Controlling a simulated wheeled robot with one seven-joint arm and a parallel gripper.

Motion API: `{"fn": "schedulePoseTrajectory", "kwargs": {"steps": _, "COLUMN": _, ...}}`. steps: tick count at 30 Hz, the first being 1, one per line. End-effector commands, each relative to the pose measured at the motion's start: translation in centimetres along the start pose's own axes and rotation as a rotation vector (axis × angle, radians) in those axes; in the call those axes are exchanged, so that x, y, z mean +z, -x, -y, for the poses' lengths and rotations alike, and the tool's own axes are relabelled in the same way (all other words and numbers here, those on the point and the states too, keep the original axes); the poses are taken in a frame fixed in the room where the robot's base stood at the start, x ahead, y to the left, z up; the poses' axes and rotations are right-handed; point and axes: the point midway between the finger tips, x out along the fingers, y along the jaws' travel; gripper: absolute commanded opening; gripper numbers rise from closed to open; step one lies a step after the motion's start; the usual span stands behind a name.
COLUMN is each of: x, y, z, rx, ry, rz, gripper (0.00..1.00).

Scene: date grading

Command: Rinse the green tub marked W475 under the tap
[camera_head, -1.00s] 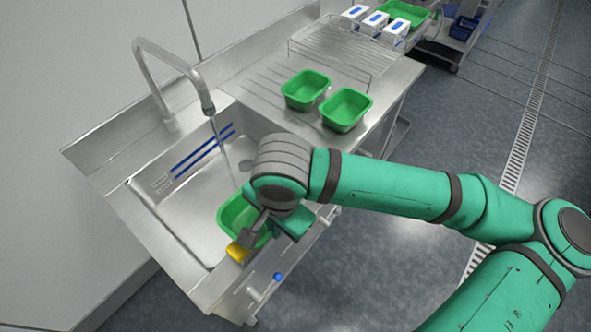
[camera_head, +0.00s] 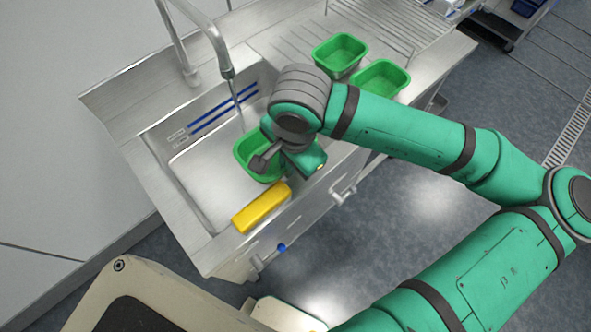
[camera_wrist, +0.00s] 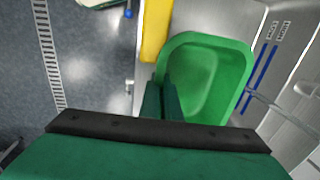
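A green tub (camera_head: 246,162) is over the sink basin (camera_head: 190,172), below the tap (camera_head: 226,66). A thin stream runs from the spout down towards the tub's far rim; I cannot tell whether it lands inside. My gripper (camera_wrist: 161,100) is at the tub's near wall, with one finger inside the rim and one outside, shut on it. In the wrist view the tub (camera_wrist: 207,75) looks empty and tilted. No W475 mark is readable. Part of the tub is hidden behind my wrist in the head view.
A yellow block (camera_head: 262,207) lies on the sink's front edge, close to the tub. Two other green tubs (camera_head: 340,52) (camera_head: 380,80) stand on the drainboard to the right. A blue-ended fitting (camera_head: 281,247) sticks out at the sink front.

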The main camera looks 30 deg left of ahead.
Motion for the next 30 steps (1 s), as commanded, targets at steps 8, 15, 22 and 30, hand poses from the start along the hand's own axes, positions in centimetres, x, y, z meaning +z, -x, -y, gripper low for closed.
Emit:
{"fn": "schedulePoseTrajectory", "kwargs": {"steps": 8, "x": 0.0, "y": -0.4, "z": 3.0, "rx": -0.002, "ry": 0.002, "rz": 0.0, "gripper": 0.0}}
{"fn": "schedulePoseTrajectory", "kwargs": {"steps": 15, "x": 0.1, "y": -0.7, "z": 5.4, "rx": -0.001, "ry": 0.003, "rz": 0.0, "gripper": 0.0}}
{"fn": "schedulePoseTrajectory", "kwargs": {"steps": 22, "x": 0.1, "y": -1.0, "z": 7.7, "rx": 0.0, "ry": 0.003, "rz": -0.001, "gripper": 0.0}}
{"fn": "schedulePoseTrajectory", "kwargs": {"steps": 30, "x": 0.1, "y": -1.4, "z": 10.4, "rx": 0.001, "ry": 0.003, "rz": -0.001, "gripper": 0.0}}
